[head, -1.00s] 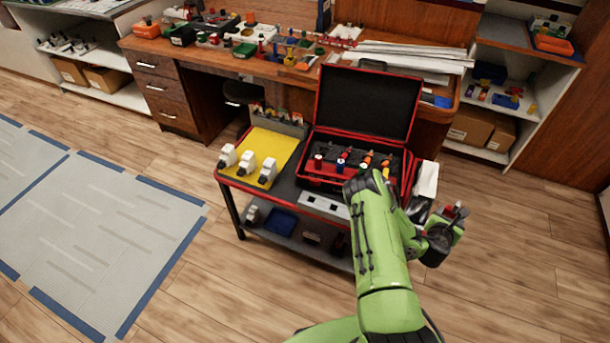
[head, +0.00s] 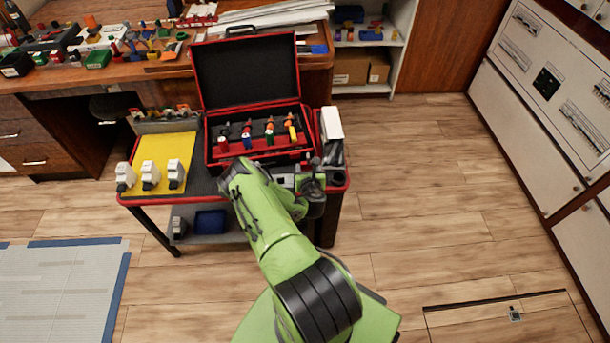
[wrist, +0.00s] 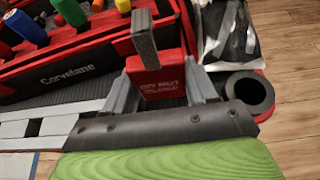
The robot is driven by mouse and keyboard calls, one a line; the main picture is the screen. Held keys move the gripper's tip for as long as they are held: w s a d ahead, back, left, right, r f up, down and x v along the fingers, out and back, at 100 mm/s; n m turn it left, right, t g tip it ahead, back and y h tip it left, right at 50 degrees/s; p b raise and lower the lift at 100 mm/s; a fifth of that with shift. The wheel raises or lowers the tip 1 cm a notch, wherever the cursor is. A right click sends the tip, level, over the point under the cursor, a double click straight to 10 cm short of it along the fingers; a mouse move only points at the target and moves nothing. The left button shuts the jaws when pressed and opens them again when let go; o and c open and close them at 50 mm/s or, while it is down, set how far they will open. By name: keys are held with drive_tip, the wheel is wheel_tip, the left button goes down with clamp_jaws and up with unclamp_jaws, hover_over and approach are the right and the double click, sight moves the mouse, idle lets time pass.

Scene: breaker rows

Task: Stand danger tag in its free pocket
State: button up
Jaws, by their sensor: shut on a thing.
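The danger tag (wrist: 160,85) is a red block with white lettering and a grey upright strip. It stands between the two grey fingers of my gripper (wrist: 162,88), which are shut on it. In the head view my gripper (head: 312,180) is over the front right of the cart, and the tag cannot be made out there. A pale grey strip with dark slots (wrist: 60,125) lies left of my gripper in the wrist view. My arm hides most of it in the head view. I cannot tell whether the tag touches anything below.
An open red-edged black case (head: 250,75) with several coloured-handled tools stands behind my gripper. A white and black packet (head: 332,130) stands right of it. A black round cup (wrist: 250,92) is right of my fingers. White breakers (head: 150,175) stand on the cart's left.

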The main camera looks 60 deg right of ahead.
drive_tip(key=shift+f+b, duration=0.4)
drive_tip(key=shift+f, duration=1)
drive_tip(key=o, duration=0.8)
drive_tip(key=shift+r, duration=0.1)
drive_tip(key=shift+s+r, duration=0.15)
drive_tip(key=shift+r, duration=0.05)
drive_tip(key=p+v, duration=0.3)
drive_tip(key=v, duration=0.2)
drive_tip(key=shift+r, duration=0.1)
drive_tip(key=p+v, duration=0.6)
drive_tip(key=p, duration=0.7)
drive_tip(key=shift+s+a+r, duration=0.1)
drive_tip(key=shift+a, duration=0.25)
